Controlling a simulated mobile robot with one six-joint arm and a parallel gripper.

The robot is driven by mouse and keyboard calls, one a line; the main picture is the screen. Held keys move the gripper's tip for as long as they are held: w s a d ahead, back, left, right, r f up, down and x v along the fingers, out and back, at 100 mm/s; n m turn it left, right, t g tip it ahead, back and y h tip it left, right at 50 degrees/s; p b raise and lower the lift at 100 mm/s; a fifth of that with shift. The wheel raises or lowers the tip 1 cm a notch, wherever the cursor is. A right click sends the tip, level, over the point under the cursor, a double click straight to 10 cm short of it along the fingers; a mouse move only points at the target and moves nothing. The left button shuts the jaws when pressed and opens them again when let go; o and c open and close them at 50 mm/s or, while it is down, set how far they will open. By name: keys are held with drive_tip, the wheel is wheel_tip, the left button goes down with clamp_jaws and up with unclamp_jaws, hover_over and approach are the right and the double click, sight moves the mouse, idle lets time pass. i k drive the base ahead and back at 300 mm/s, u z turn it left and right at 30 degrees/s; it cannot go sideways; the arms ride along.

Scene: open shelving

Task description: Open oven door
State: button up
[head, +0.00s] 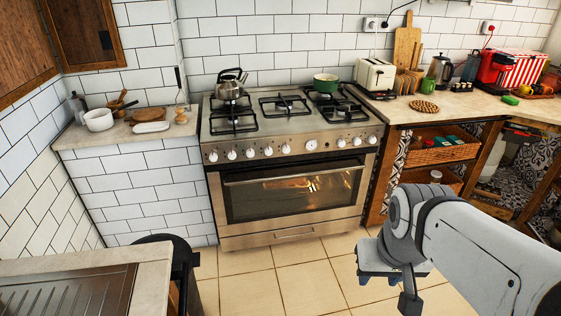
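The oven (290,217) is a steel range with a dark glass door that is shut. Its long horizontal handle (295,174) runs across the top of the door. Something lit shows inside behind the glass. My gripper (393,292) is at the lower right, in front of and to the right of the oven, apart from the door and handle. Its fingers are partly hidden and small, so I cannot tell whether it is open or shut.
A kettle (231,84) and a green pot (326,83) stand on the hob. A row of white knobs is above the handle. A dark stool (176,255) and sink counter (90,290) are at lower left. The tiled floor (290,280) before the oven is clear.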

sight(263, 198)
drive_tip(key=z, duration=0.05)
drive_tip(key=k, duration=0.15)
drive_tip(key=z, duration=0.15)
drive_tip(key=i, duration=1.75)
drive_tip(key=u, duration=0.75)
